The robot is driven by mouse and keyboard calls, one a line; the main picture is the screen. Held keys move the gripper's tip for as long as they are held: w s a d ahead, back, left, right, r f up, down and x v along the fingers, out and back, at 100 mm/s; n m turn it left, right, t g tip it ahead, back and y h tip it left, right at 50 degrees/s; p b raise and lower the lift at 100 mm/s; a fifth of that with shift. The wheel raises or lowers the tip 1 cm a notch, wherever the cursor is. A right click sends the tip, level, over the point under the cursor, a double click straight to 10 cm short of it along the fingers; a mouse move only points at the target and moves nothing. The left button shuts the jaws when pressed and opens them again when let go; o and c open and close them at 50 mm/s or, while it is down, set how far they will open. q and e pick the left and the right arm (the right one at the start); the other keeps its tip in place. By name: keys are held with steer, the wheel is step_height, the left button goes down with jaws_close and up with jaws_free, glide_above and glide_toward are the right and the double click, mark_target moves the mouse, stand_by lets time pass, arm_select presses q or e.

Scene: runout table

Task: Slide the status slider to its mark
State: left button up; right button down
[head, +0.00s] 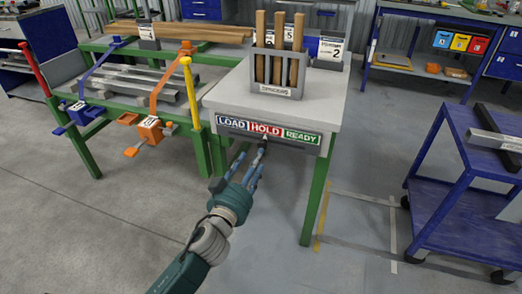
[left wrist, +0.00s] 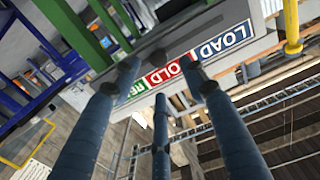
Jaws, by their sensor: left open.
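The status strip (head: 232,123) runs along the front edge of the grey-topped table, with a blue LOAD, a red HOLD and a green READY field. A small white pointer (head: 265,137) with a dark piece below it, apparently the slider, sits under HOLD. My left gripper (head: 245,163) is open in front of and below the strip, its blue fingers spread. In the left wrist view, the open fingers (left wrist: 162,80) reach toward the upside-down strip (left wrist: 226,43) and partly cover HOLD and READY. I cannot tell whether a finger touches the slider. My right gripper is not in view.
A grey holder (head: 276,90) with upright wooden sticks stands on the table (head: 222,94). A blue cart (head: 445,205) is at the right. The floor in front is clear.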

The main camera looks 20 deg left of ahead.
mark_target(262, 146)
arm_select(q)
steer(key=w, duration=0.6)
steer(key=shift+d, duration=0.15)
steer(key=shift+d, duration=0.1)
jaws_close()
